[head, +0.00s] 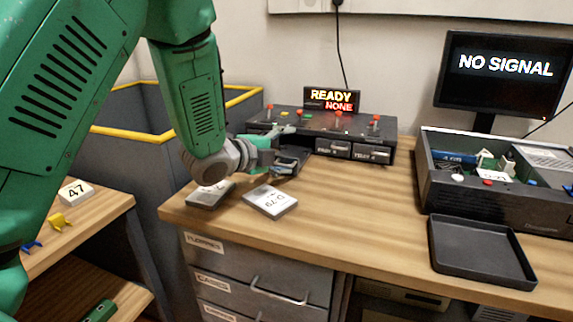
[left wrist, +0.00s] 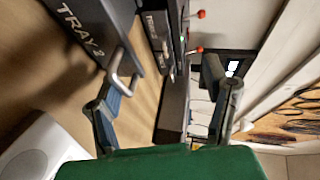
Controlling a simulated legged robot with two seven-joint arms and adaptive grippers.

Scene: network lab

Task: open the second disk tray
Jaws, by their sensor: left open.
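The black disk unit (head: 395,142) stands at the back of the bench, with several red-tipped levers on top and tray fronts along its front. The tray marked TRAY 2 (left wrist: 78,38) shows large in the left wrist view, with a grey bar handle (left wrist: 122,64). It appears to stand out ahead of the neighbouring front; in the head view a dark tray part (head: 290,160) juts out beside my gripper. My left gripper (head: 283,146) is open; its fingers show in the left wrist view (left wrist: 165,104). One fingertip is close to the handle; contact is unclear. My right gripper is out of view.
A sign (head: 332,99) reads READY, NONE. Two disks, a dark one (head: 210,194) and a light-topped one (head: 270,201), lie at the bench's front left. An open chassis (head: 440,195), a black shallow tray (head: 480,262) and a NO SIGNAL monitor (head: 503,80) stand right. The bench middle is clear.

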